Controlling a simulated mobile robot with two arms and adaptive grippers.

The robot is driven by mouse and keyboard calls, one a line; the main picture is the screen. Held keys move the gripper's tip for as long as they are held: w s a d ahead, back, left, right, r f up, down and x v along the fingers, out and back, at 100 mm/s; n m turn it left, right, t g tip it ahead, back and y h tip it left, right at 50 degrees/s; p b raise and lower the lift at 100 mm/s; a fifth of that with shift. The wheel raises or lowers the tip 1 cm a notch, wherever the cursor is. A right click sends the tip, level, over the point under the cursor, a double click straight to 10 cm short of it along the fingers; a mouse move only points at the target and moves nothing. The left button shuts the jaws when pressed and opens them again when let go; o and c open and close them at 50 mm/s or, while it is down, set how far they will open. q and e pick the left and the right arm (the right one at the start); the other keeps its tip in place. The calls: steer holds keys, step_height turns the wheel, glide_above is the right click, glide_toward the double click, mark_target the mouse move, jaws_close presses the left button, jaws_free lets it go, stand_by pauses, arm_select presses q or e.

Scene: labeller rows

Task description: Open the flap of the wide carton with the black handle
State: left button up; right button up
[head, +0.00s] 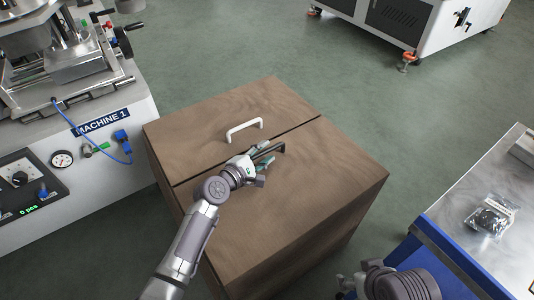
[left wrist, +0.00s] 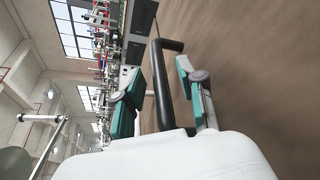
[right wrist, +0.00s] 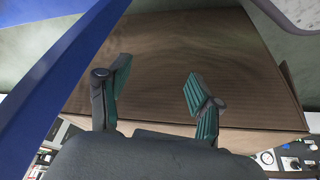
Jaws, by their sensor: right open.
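The wide brown carton (head: 330,195) stands on the floor with its top closed and a dark seam between two flaps. The near flap (head: 300,180) lies flat and carries the black handle (head: 278,148). My left gripper (head: 263,156) is at this handle. In the left wrist view the black handle (left wrist: 162,85) runs between the teal-padded fingers of my left gripper (left wrist: 163,97), which stand apart on either side of it. My right gripper (right wrist: 155,92) is open and empty; the carton (right wrist: 180,60) lies beyond its fingers in the right wrist view.
A white handle (head: 245,125) sits on the far flap. A machine labelled MACHINE 1 (head: 100,122) stands close to the carton's left. A blue-edged metal table (head: 480,255) with a bagged part (head: 490,216) is at the right. Green floor is free behind the carton.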

arm_select(q)
steer(key=shift+x, duration=0.75)
arm_select(e)
steer(key=shift+w+a+r+t, duration=0.2)
steer(key=shift+w+t, duration=0.1)
steer(key=shift+w, duration=0.25)
steer(key=shift+w+a+r+t, duration=0.15)
steer(key=shift+w+t, duration=0.15)
steer(key=shift+w, duration=0.2)
steer(key=shift+f, duration=0.1)
arm_select(q)
jaws_close()
